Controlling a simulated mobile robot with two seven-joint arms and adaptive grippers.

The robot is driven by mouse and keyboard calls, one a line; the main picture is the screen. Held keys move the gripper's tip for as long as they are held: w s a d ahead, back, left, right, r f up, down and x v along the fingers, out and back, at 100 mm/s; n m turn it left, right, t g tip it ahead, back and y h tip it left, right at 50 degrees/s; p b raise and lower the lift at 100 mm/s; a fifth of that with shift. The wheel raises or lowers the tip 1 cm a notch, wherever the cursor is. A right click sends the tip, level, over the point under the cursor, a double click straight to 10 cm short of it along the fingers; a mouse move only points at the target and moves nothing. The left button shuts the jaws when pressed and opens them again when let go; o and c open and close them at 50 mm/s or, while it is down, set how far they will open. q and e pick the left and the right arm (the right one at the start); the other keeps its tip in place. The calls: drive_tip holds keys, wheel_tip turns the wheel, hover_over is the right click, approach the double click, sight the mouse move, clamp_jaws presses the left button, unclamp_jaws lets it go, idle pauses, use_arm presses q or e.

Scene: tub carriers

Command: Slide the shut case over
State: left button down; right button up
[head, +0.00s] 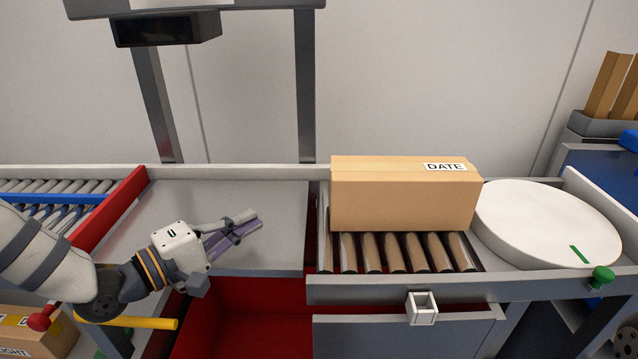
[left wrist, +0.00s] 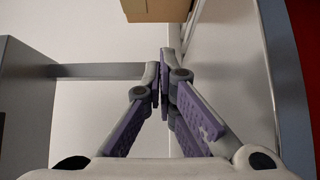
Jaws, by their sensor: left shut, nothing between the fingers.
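The case is a shut tan cardboard box (head: 400,200) with a white DATE label on its top. In the head view it sits on the metal rollers (head: 390,255) right of centre. A tan piece of it shows at the top of the left wrist view (left wrist: 155,10). My left gripper (head: 255,220) is shut and empty over the grey flat plate (head: 270,190), left of the box and apart from it. Its purple-padded fingers meet in the left wrist view (left wrist: 165,85). My right gripper is not in view.
A round white turntable (head: 545,215) with a green mark stands right of the rollers. A red divider (head: 110,210) separates the plate from the left rollers. Grey rails (head: 400,288) edge the line. A red bin (head: 245,315) lies below, and a yellow bar (head: 140,322) sticks out lower left.

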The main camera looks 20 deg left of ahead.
use_arm(q)
drive_tip(key=b+x, duration=0.1)
drive_tip(key=x, duration=0.7)
drive_tip(key=shift+w+d+f+b, duration=0.2)
drive_tip(key=shift+d+b, duration=0.1)
drive_tip(key=shift+b, duration=0.05)
drive_tip(key=d, duration=0.1)
drive_tip(key=w+d, duration=0.1)
drive_tip(key=d, duration=0.1)
drive_tip(key=shift+w+d+r, duration=0.2)
drive_tip(key=shift+w+r, duration=0.05)
drive_tip(key=shift+w, duration=0.05)
drive_tip(key=shift+w+d, duration=0.1)
drive_tip(key=shift+d, duration=0.35)
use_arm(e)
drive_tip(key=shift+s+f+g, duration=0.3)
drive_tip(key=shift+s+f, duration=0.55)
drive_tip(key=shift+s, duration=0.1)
use_arm(q)
drive_tip(key=shift+d, duration=0.1)
